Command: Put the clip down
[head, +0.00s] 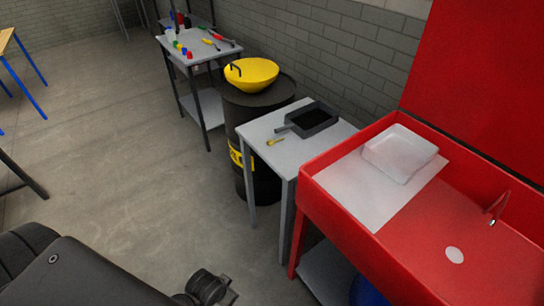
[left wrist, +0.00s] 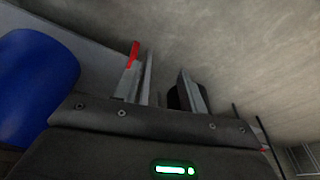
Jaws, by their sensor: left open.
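My left gripper (left wrist: 165,80) is open in the left wrist view, with its two fingers apart and nothing visible between them. A red piece (left wrist: 133,52) shows beside the left finger; I cannot tell what it belongs to. I see nothing that I can name as the clip for sure. A small yellow item (head: 274,142) lies on the small grey table (head: 262,122), too small to identify. In the head view my dark arm parts fill the bottom left, and the left fingers cannot be made out. My right gripper is in neither view.
A dark tray (head: 310,121) lies on the grey table. Right of it stands a red sink unit (head: 335,222) with a white tray (head: 400,152). A black barrel (head: 243,108) carries a yellow basin (head: 252,73). A tool table (head: 175,48) stands behind.

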